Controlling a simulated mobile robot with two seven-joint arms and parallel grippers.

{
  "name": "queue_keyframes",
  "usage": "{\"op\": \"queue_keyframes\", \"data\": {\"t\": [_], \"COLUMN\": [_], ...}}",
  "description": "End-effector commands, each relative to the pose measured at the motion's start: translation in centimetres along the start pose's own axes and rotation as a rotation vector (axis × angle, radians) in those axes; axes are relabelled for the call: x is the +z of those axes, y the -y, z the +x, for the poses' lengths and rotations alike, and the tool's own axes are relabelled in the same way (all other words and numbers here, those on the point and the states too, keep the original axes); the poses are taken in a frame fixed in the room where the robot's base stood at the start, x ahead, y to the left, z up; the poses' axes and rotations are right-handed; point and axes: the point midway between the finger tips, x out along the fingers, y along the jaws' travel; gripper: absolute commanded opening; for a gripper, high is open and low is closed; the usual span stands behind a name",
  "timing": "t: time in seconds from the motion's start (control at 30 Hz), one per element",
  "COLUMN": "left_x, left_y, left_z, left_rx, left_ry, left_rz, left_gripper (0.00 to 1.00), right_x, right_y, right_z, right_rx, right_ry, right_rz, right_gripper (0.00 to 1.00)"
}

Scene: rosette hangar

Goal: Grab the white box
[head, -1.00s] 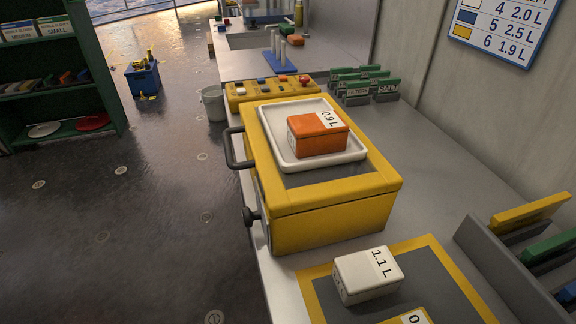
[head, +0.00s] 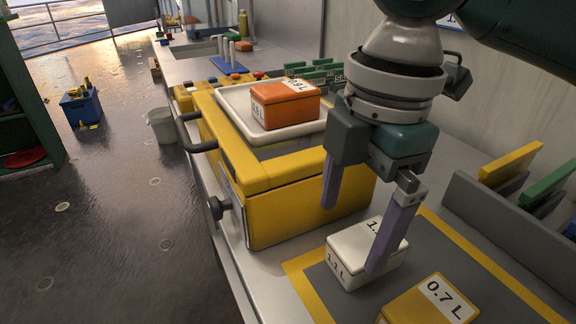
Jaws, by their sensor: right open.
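The white box (head: 350,271), labelled 1.1 L, sits on the grey mat with a yellow border (head: 462,262) on the counter. My right gripper (head: 356,230) comes in from the upper right and is open, with its fingers pointing down. One finger is in front of the white box's right part and hides some of its top and label. The other finger is to the left, in front of the yellow case. I cannot tell whether either finger touches the box. My left gripper is not in view.
A yellow box (head: 425,303) labelled 0.7 L stands close to the right of the white box. A yellow case (head: 300,208) stands behind, bearing a white tray (head: 233,101) with an orange box (head: 285,104). A grey rack (head: 500,222) with coloured panels stands at the right.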

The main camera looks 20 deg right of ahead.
Motion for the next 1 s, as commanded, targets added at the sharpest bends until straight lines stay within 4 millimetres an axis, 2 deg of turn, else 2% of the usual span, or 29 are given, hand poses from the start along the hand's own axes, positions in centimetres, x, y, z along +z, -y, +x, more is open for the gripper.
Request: {"op": "queue_keyframes", "data": {"t": [0.03, 0.1, 0.23, 0.43, 0.67, 0.83, 1.0], "left_x": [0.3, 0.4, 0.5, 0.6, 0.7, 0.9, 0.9], "left_y": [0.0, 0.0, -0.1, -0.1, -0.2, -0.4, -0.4], "left_z": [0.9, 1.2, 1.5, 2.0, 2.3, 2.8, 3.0], "left_rx": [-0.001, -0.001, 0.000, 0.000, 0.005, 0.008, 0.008], "left_ry": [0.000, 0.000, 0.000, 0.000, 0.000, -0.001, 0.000], "left_rz": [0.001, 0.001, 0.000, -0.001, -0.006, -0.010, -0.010], "left_gripper": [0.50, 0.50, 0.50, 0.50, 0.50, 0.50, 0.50], "right_x": [1.2, 2.2, 3.0, 3.3, 3.5, 3.9, 4.0], "right_y": [-0.8, -1.2, -1.5, -1.4, -1.3, -1.2, -1.2], "right_z": [0.1, -0.4, -0.5, 2.5, 4.7, 7.5, 8.8], "right_rx": [-0.006, -0.021, -0.039, -0.042, -0.041, -0.040, -0.037], "right_ry": [0.025, 0.043, 0.054, 0.054, 0.054, 0.054, 0.054], "right_rz": [-0.018, -0.041, -0.058, -0.060, -0.061, -0.060, -0.061], "right_gripper": [1.00, 1.00, 1.00, 1.00, 1.00, 1.00, 1.00]}}
